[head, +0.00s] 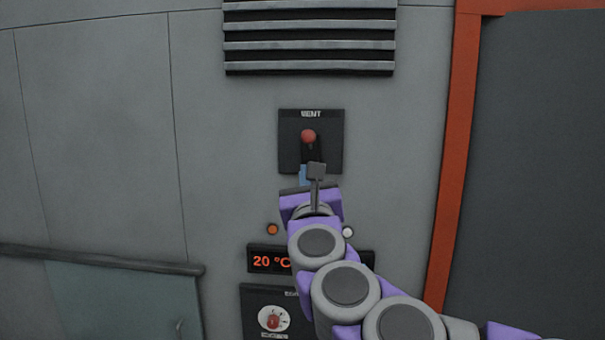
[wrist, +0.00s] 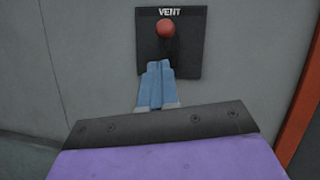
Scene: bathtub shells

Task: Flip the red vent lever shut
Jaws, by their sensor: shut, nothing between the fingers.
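The red vent lever (head: 308,136) has a round red knob and sits on a dark plate (head: 289,152) labelled VENT on the grey wall. The knob also shows in the wrist view (wrist: 166,29), near the top of the plate (wrist: 190,58). My gripper (head: 315,166) is shut and empty, with its tips just below the knob and in front of the plate's lower part. In the wrist view its blue fingers (wrist: 156,82) lie together, pointing up toward the knob, with a small gap in the picture. The lower part of the lever is hidden behind my fingers.
A slatted vent grille (head: 310,45) is above the plate. Below are an orange button (head: 272,230), a white button (head: 348,232), a 20 °C display (head: 268,261) and a lower panel (head: 252,308). An orange door frame (head: 455,150) stands right; a rail (head: 100,262) runs lower left.

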